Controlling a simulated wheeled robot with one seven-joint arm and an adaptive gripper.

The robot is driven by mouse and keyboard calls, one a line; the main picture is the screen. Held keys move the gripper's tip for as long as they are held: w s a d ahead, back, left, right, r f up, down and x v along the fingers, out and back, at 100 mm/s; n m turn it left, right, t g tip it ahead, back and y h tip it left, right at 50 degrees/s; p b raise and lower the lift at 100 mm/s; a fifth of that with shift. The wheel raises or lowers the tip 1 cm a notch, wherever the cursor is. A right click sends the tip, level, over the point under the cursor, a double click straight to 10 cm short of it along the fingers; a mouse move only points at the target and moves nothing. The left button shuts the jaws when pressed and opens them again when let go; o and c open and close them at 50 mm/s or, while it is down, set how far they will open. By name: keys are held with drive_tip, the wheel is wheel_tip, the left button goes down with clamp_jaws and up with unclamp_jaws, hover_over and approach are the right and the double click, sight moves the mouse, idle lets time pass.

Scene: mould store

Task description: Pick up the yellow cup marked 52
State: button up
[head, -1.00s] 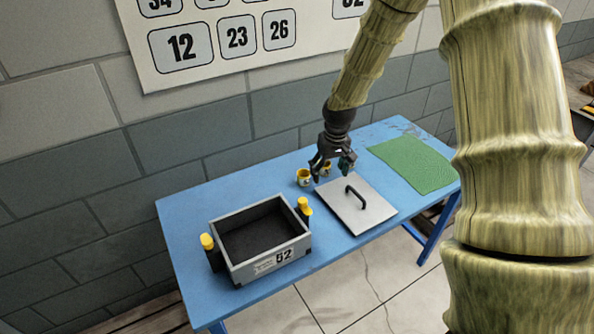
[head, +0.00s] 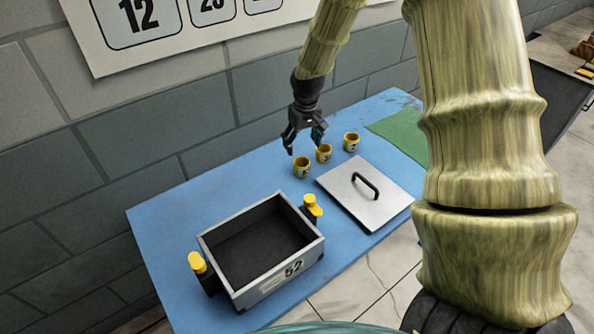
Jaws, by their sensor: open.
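Three small yellow cups stand in a row on the blue table: a left cup (head: 302,167), a middle cup (head: 323,153) and a right cup (head: 351,142). Each seems to bear a dark mark, too small to read, so I cannot tell which is 52. My gripper (head: 304,147) is open and empty, pointing down above the table by the left and middle cups. Its fingertips look close to these two cups in the picture, with nothing between them.
An open grey box (head: 212,250) marked 52, with yellow-topped clamps at its sides, stands at the front left. A grey lid (head: 345,199) with a black handle lies right of it. A green mat (head: 405,135) lies at the far right. The wall rises behind the table (head: 165,218).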

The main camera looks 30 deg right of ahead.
sight(302, 165)
drive_tip(key=f, duration=0.2)
drive_tip(key=w+f, duration=0.1)
drive_tip(key=f, duration=0.2)
drive_tip(key=shift+f+p, duration=0.1)
drive_tip(key=shift+p, duration=0.3)
drive_tip(key=shift+d+f+p, duration=0.15)
drive_tip(key=shift+f+p, duration=0.25)
drive_tip(key=shift+f, duration=0.4)
drive_tip(key=shift+d+f+p, duration=0.15)
drive_tip(key=shift+f+p, duration=0.2)
drive_tip(key=shift+f, duration=0.45)
drive_tip(key=shift+w+d+f+p, duration=0.1)
drive_tip(key=shift+f+p, duration=0.15)
drive_tip(key=shift+f, duration=0.55)
drive_tip(key=shift+w+d+f+p, duration=0.1)
drive_tip(key=shift+f+p, duration=0.15)
drive_tip(key=shift+f, duration=0.55)
drive_tip(key=c, duration=1.1)
